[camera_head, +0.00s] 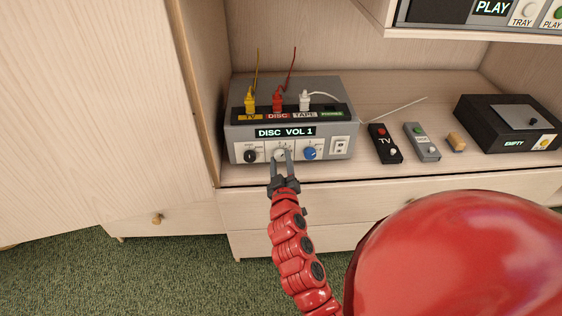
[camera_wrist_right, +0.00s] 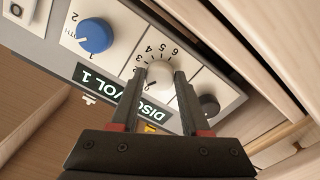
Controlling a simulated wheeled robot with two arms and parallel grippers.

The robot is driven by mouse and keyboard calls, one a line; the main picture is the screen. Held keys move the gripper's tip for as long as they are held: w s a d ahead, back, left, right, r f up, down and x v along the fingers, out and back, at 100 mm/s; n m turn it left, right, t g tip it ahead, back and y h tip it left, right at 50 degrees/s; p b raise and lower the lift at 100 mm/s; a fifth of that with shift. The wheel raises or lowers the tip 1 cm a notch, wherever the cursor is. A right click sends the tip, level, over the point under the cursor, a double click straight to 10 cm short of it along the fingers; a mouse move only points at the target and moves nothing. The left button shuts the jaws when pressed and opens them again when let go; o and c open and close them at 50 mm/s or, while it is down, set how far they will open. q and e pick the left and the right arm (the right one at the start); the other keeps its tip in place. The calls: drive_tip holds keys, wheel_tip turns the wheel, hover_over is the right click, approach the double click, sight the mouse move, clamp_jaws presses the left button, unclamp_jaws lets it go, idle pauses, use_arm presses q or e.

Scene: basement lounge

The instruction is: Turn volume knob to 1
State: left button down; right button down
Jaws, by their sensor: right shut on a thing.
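A grey amplifier box (camera_head: 240,133) stands on the shelf, and its display (camera_head: 285,132) reads "DISC VOL 1". The white knob (camera_wrist_right: 160,74) with a numbered dial is in the middle of its front panel, between a black knob (camera_head: 250,156) and a blue knob (camera_head: 310,153). My right gripper (camera_head: 281,157) reaches the panel from below. In the right wrist view its two fingers (camera_wrist_right: 166,82) are shut on the white knob, one on each side. The fingers partly hide the dial's marks. My left gripper is in neither view.
Yellow, red and white plugs (camera_head: 277,101) stand on top of the amplifier. Right of it lie a black TV remote (camera_head: 385,143), a grey remote (camera_head: 422,142), a small tan cylinder (camera_head: 456,141) and a black player (camera_head: 505,125). A cabinet side wall (camera_head: 205,90) rises at left.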

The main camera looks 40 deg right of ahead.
drive_tip(key=shift+c, duration=1.9)
unclamp_jaws()
drive_tip(key=p+v, duration=0.1)
drive_tip(key=v, duration=1.6)
drive_tip(key=shift+s, duration=0.2)
drive_tip(key=shift+a, duration=0.1)
